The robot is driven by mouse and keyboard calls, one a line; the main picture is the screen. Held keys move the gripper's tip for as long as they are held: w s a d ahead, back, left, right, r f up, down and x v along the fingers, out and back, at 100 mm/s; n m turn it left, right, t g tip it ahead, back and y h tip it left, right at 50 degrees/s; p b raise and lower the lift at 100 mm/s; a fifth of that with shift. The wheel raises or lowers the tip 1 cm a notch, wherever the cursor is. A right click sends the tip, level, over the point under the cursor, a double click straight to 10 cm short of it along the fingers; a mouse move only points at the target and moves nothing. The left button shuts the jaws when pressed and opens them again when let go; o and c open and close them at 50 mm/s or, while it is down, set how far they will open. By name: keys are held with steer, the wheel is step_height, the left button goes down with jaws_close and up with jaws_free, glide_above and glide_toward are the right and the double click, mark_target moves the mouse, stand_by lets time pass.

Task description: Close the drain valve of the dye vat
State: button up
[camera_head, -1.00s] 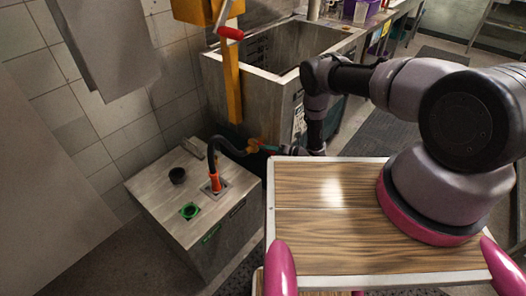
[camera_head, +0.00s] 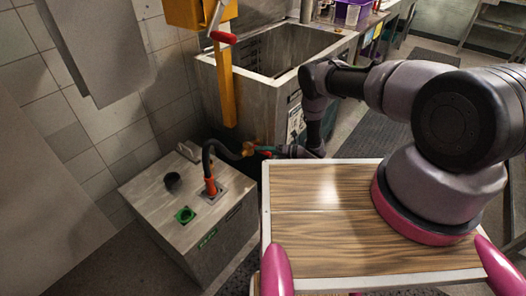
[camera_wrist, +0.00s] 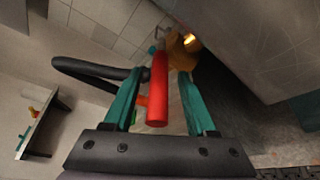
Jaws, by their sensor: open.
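The dye vat (camera_head: 222,92) is a grey open-topped tank beside the wall. Its brass drain valve (camera_head: 248,148) is low on its near side and also shows in the wrist view (camera_wrist: 182,52). The valve's red lever handle (camera_wrist: 158,90) points back toward my wrist, between the teal fingers of my gripper (camera_wrist: 162,76). My gripper (camera_head: 268,151) is open around the handle, with gaps showing on both sides. In the head view the handle is small and partly hidden by the gripper.
A black hose (camera_head: 213,146) runs from the valve to an orange coupling (camera_head: 211,186) on a low grey box (camera_head: 165,224). A black cup-like piece (camera_head: 172,181) and a green-rimmed port (camera_head: 186,215) are on its top. A yellow post with a crank (camera_head: 229,85) stands before the vat.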

steer(key=v, duration=1)
steer(key=shift+d, duration=0.3)
